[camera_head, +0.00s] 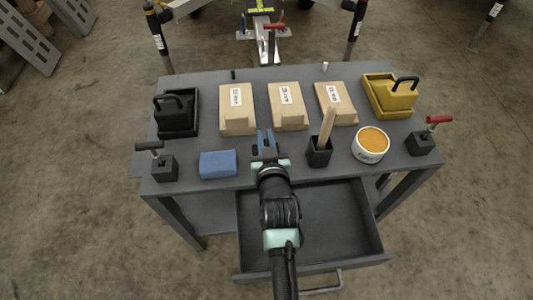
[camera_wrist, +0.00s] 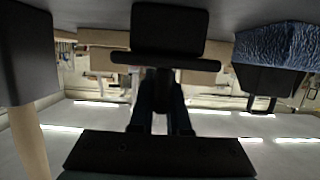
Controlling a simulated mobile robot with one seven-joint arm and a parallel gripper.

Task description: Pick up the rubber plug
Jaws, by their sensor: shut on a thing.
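My gripper (camera_head: 266,142) is low over the front middle of the grey table, between the blue sponge and the black cup. In the wrist view, which looks upside down, its two fingers (camera_wrist: 161,88) are close together. They are shut on a black flanged piece (camera_wrist: 170,30), apparently the rubber plug: a rounded block with a wider flat flange on the finger side. The plug is close to the table top; I cannot tell whether it touches it. In the head view I cannot make out the plug apart from my dark fingers.
Near my gripper are the blue sponge (camera_head: 218,164) and a black cup (camera_head: 319,154) with a wooden stick (camera_head: 327,125). Three tan packages (camera_head: 287,106) lie behind. A round orange-topped tin (camera_head: 370,144) stands right. An open drawer (camera_head: 345,245) lies below the front edge.

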